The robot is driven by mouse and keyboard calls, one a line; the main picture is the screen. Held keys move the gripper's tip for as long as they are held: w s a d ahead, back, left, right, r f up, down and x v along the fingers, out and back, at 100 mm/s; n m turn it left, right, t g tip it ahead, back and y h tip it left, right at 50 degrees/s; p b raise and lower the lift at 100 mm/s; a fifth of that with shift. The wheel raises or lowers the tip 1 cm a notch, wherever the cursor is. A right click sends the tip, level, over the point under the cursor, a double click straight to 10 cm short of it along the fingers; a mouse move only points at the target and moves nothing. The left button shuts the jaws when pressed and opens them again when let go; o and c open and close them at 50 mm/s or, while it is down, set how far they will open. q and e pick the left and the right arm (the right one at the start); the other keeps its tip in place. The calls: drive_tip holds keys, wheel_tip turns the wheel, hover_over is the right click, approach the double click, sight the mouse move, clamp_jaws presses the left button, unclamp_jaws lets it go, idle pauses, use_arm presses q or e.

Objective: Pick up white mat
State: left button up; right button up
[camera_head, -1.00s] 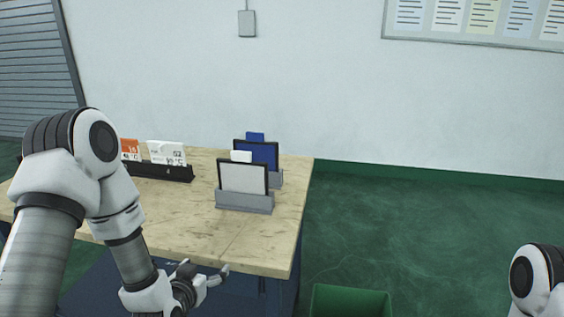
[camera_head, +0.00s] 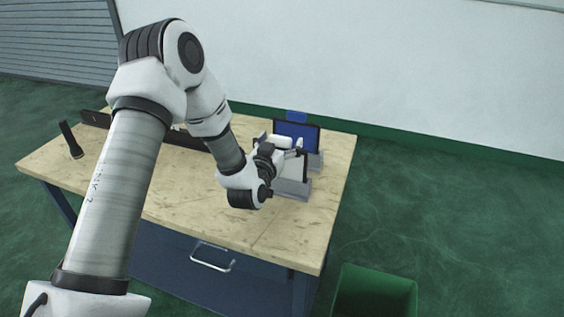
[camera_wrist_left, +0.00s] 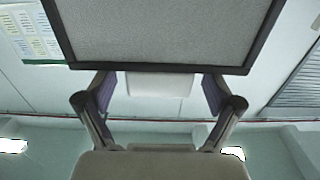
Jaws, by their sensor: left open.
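The white mat (camera_head: 293,168) is a pale panel with a black border, upright in a grey holder (camera_head: 293,188) on the table. It has a white tab (camera_head: 280,141) on its top edge. In the left wrist view its grey-looking face (camera_wrist_left: 160,30) and black edge fill the top, with the tab (camera_wrist_left: 158,84) below. My left gripper (camera_head: 282,143) is open at the top of the mat. Its fingers (camera_wrist_left: 158,92) stand on either side of the tab, with gaps visible. My gripper and wrist hide part of the mat in the head view. My right gripper is out of view.
A blue mat (camera_head: 297,132) with a blue tab stands in a holder close behind. A black rack (camera_head: 186,139) and a black torch-like object (camera_head: 71,140) are at the left of the table (camera_head: 215,215). A green bin (camera_head: 374,292) stands at the front right.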

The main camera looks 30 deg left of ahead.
use_arm(q)
drive_tip(key=shift+r, duration=0.15)
drive_tip(key=shift+s+d, duration=0.1)
drive_tip(key=shift+s, duration=0.05)
drive_tip(key=c, duration=1.7)
